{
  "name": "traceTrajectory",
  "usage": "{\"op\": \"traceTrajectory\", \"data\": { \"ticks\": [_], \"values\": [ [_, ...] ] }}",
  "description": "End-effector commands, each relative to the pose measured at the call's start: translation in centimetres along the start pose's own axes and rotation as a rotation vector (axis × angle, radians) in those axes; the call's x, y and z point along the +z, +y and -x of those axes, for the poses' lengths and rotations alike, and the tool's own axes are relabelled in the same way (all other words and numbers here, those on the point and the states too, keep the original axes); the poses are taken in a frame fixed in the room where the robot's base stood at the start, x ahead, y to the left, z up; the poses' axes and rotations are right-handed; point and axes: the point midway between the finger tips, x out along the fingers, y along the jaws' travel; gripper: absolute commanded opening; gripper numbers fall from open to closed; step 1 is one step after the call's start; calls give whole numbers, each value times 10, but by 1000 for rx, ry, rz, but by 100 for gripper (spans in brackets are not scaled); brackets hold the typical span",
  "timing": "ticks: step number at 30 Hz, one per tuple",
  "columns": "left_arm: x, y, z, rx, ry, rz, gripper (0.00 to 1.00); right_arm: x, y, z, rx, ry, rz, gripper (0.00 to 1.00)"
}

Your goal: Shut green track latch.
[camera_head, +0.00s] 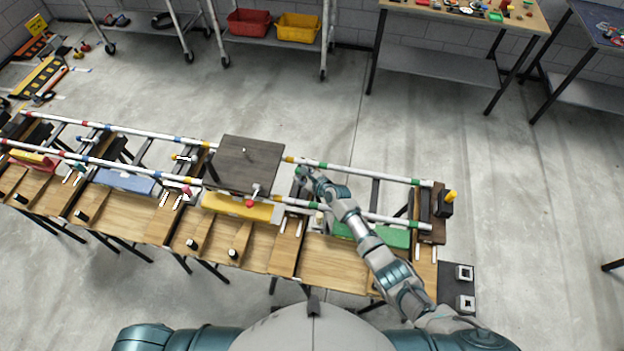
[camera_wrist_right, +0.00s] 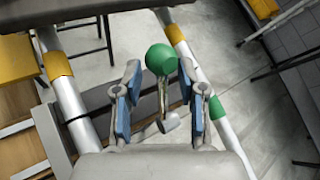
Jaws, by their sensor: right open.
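The green track latch shows in the right wrist view as a round green knob (camera_wrist_right: 160,58) on a thin metal stem with a grey cylinder at its lower end. My right gripper (camera_wrist_right: 159,82) is open, with its blue-padded fingers on either side of the stem and the knob near the fingertips. Gaps show on both sides, so it does not appear gripped. In the head view my right gripper (camera_head: 306,174) is at the far rail, just right of the dark truck (camera_head: 245,162), and largely covers the latch. My left gripper is out of view.
Two white rails with coloured bands (camera_head: 370,175) run over the wooden benches (camera_head: 335,260). A green block (camera_head: 385,235) and a yellow block (camera_head: 240,206) lie along the near side. A yellow-topped post (camera_head: 450,197) stands at the right end. Floor beyond is open.

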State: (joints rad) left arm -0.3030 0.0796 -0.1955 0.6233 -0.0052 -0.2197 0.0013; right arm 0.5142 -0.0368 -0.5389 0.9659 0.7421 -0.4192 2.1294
Motion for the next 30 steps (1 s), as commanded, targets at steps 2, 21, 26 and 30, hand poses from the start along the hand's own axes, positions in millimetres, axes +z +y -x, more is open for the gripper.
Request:
{"op": "traceTrajectory", "data": {
  "ticks": [2,21,26,30],
  "values": [
    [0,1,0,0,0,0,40,-2,0,11,-1,0,-2,40],
    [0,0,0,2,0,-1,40,1,-1,104,-4,2,1,40],
    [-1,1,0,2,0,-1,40,1,-1,106,-4,2,1,40],
    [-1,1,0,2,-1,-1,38,1,-1,106,-4,3,1,40]
  ]
}}
